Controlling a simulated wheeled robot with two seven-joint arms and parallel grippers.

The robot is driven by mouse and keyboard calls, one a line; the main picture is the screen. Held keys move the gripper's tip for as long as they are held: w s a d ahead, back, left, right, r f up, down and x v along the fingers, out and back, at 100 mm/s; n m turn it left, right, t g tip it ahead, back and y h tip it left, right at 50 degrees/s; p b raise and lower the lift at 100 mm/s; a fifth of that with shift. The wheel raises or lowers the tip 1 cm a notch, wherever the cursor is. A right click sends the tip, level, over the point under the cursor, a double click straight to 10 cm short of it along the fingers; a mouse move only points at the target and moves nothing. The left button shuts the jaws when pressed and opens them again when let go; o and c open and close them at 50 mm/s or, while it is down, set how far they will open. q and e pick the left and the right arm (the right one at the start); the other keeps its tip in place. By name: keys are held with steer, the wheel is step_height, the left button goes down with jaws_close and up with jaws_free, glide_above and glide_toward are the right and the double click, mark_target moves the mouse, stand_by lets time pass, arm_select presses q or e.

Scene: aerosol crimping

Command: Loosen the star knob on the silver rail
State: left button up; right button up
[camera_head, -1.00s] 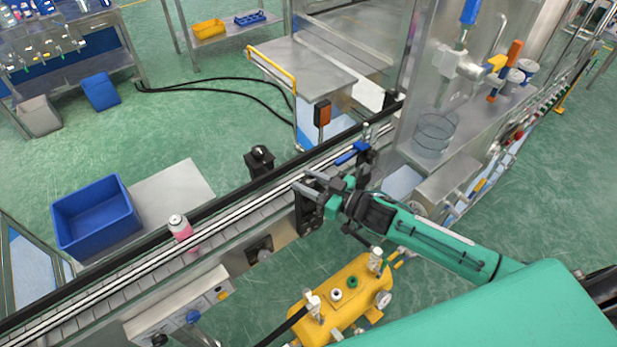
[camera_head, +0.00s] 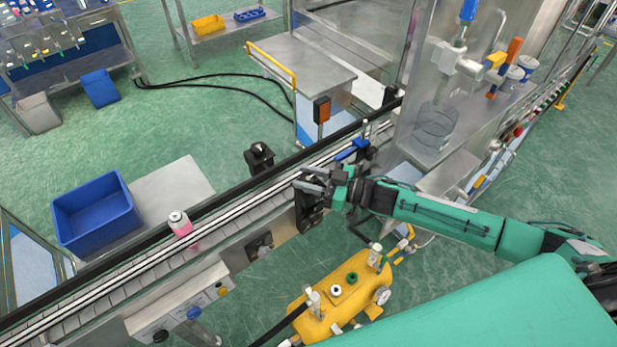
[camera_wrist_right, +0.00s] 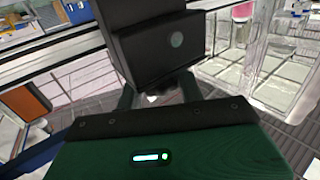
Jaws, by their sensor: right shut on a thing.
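The silver rail (camera_head: 215,212) runs diagonally along the conveyor in the head view. My right gripper (camera_head: 312,181) is at the conveyor's near side, over a black bracket (camera_head: 309,212). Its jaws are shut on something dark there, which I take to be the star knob. The fingers hide most of it, and its star shape cannot be made out. In the right wrist view a black block (camera_wrist_right: 165,40) stands right in front of the gripper and covers the grip. My left gripper is not in view.
A pink can with a silvery top (camera_head: 180,223) stands on the conveyor to the left. A second black bracket (camera_head: 259,157) is on the far side, and a blue part (camera_head: 352,149) is just right of my gripper. A yellow tank (camera_head: 345,290) stands below.

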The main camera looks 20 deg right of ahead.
steer(key=o, duration=1)
steer(key=shift+f, duration=0.1)
steer(key=shift+b+v, duration=2.6)
steer(key=shift+v, duration=4.25)
